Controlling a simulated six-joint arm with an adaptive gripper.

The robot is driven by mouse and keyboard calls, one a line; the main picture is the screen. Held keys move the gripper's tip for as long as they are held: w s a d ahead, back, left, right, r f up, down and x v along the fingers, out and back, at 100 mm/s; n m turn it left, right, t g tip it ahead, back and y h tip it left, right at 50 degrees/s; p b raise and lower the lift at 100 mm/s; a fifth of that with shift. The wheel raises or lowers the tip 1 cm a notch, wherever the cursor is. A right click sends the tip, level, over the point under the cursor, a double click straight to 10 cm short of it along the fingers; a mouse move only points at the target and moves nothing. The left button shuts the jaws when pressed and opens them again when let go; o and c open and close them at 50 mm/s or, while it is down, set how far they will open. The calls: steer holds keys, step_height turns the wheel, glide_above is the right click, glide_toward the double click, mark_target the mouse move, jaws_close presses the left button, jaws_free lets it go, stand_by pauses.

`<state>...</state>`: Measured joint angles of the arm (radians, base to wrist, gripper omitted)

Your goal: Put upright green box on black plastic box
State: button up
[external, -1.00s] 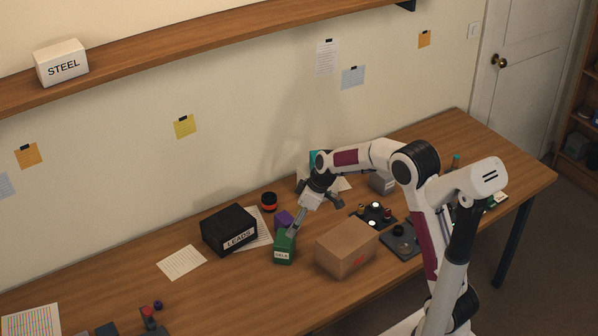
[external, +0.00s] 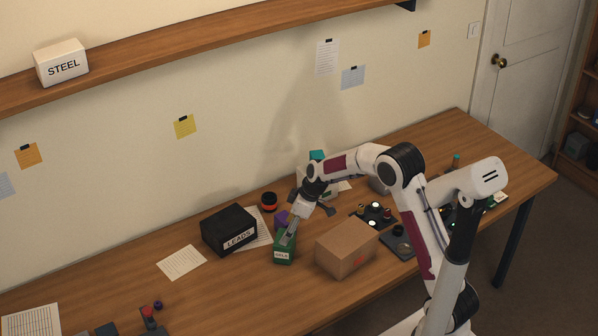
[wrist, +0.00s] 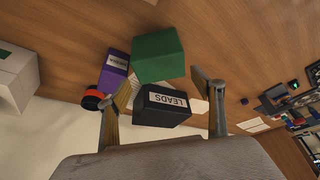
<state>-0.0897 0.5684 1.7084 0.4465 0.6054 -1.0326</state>
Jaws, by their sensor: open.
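The green box (external: 284,251) stands upright on the table, a white label on its front. It also shows in the wrist view (wrist: 158,56), ahead of my fingertips. The black box (external: 229,231), labelled LEADS, is on the table to its left; in the wrist view the black box (wrist: 163,106) appears between my fingers. My gripper (external: 288,235) is at the top of the green box in the external view. In the wrist view my gripper (wrist: 160,90) has its fingers spread wide with nothing held. I cannot tell whether a finger touches the green box.
A purple box (external: 281,217) stands just behind the green box, and an orange-black cylinder (external: 269,202) farther back. A cardboard box (external: 347,247) is close on the right.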

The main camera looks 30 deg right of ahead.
steer(key=shift+w+a+f, duration=0.1)
steer(key=shift+f, duration=0.2)
steer(key=shift+f, duration=0.1)
steer(key=shift+a+f, duration=0.2)
steer(key=shift+f, duration=1.3)
steer(key=shift+x, duration=1.05)
steer(key=shift+w, duration=0.1)
steer(key=c, duration=1)
steer(key=shift+r, duration=0.1)
steer(key=shift+r, duration=4.9)
